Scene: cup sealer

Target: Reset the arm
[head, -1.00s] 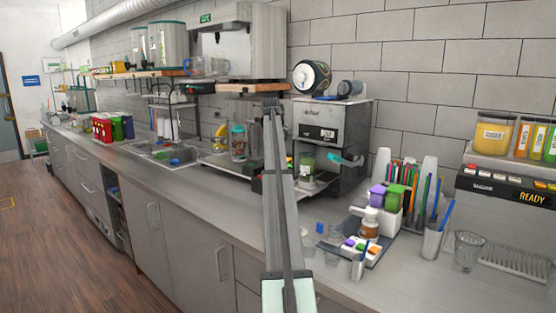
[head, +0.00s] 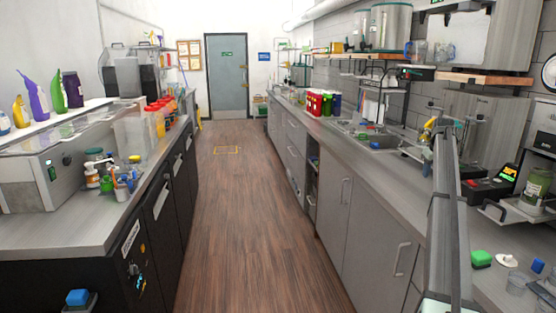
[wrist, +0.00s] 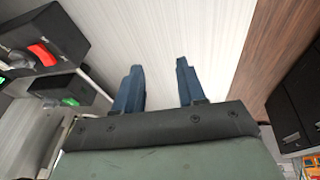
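My arm rises from the bottom right of the head view, stretched out over the right counter. My gripper is at its far end and small in the head view (head: 443,124). In the wrist view my gripper (wrist: 157,64) shows two dark blue fingers set apart. Nothing is between them, and a pale panelled surface lies behind. The fingers touch nothing that I can see.
The left counter (head: 50,230) carries bottles and a machine. The wooden floor (head: 240,210) between is clear.

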